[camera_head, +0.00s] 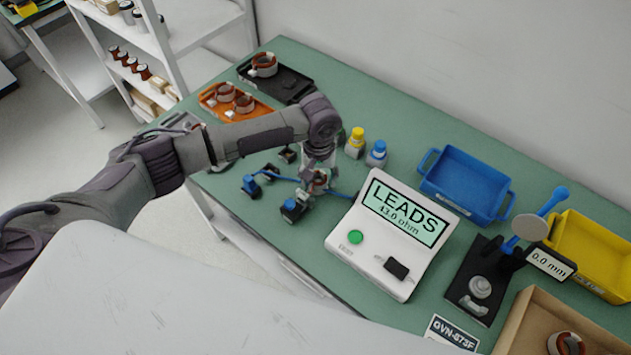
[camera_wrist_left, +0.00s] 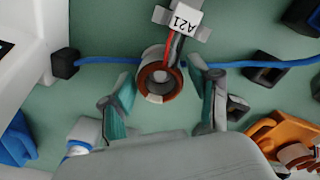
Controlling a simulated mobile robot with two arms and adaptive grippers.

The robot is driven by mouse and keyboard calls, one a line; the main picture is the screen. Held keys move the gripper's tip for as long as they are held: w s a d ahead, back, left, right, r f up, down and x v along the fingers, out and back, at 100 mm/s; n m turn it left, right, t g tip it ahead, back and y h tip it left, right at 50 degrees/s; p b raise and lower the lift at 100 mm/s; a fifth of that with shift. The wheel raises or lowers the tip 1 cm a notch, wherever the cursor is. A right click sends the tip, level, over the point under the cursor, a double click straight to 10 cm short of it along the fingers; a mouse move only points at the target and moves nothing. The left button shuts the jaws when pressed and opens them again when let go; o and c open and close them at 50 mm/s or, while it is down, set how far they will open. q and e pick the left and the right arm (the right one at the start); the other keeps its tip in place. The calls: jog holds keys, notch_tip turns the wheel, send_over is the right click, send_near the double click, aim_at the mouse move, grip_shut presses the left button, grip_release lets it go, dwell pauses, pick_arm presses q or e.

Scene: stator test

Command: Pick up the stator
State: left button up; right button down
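A stator (camera_wrist_left: 160,82), a copper-brown ring with a pale core, lies on the green bench in the left wrist view. Red and black wires run from it to a white tag (camera_wrist_left: 181,20) marked A21. My left gripper (camera_wrist_left: 166,95) is open, with one finger on each side of the stator's near part. I cannot tell whether the fingers touch it. In the head view my left gripper (camera_head: 318,174) points down over the bench beside the tester and mostly hides this stator. My right gripper is not in view.
The white tester (camera_head: 345,240) reads LEADS 43.0 ohm. Blue leads with clips and black blocks surround the stator. Other stators sit in an orange tray (camera_head: 207,103), a black tray (camera_head: 298,88) and a cardboard box (camera_head: 520,325). Yellow and blue bottles and a blue bin (camera_head: 465,180) stand behind.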

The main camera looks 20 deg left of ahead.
pick_arm(q)
jog(key=shift+r, duration=0.1)
jog(key=c, duration=0.9)
